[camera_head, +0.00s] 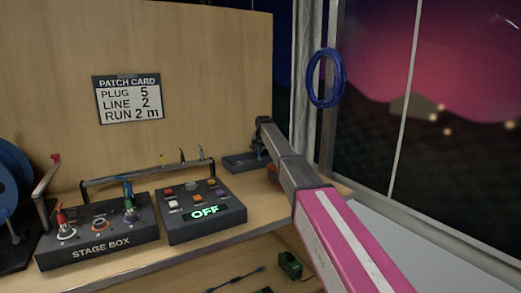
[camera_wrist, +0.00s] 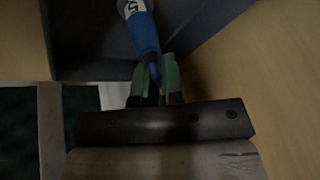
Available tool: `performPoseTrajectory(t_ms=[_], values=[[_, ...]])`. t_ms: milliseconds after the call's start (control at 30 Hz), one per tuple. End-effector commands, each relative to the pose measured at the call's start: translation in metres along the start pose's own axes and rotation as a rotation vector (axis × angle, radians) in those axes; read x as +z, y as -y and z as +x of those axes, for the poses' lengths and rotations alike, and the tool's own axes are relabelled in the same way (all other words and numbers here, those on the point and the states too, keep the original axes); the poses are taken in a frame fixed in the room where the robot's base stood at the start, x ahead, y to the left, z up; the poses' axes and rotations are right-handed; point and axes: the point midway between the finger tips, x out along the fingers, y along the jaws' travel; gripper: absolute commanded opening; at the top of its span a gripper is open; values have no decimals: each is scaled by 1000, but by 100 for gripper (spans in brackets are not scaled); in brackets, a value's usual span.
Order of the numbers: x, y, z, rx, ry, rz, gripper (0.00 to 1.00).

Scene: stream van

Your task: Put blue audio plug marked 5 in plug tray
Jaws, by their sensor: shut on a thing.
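The blue audio plug marked 5 (camera_wrist: 145,36) shows in the wrist view, with a white band bearing the number. My gripper (camera_wrist: 154,76) is shut on its near end between green fingers. The plug extends over the dark plug tray (camera_wrist: 88,45); I cannot tell whether it touches the tray floor. In the head view the plug tray (camera_head: 238,163) sits at the back right of the bench. My gripper is at the tray's right end there, mostly hidden by my arm.
The stage box (camera_head: 92,245) with several plugs and the switch box reading OFF (camera_head: 205,213) stand left of the tray. A blue cable coil (camera_head: 326,78) hangs by the window. An orange object (camera_head: 273,173) is partly hidden by my arm.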

Motion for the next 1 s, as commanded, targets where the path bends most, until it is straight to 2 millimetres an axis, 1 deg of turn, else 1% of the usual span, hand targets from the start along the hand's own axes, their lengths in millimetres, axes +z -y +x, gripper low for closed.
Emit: performPoseTrajectory(t_ms=[167,200,233,267,567,667,767,1000], values=[[1,-1,3,0,1,0,0],[1,0,2,0,0,0,18],[1,0,2,0,0,0,28],[1,0,2,0,0,0,34],[0,0,1,0,0,0,34],[0,0,-6,0,0,0,34],[0,0,-19,0,0,0,34],[1,0,-67,-1,-1,0,34]])
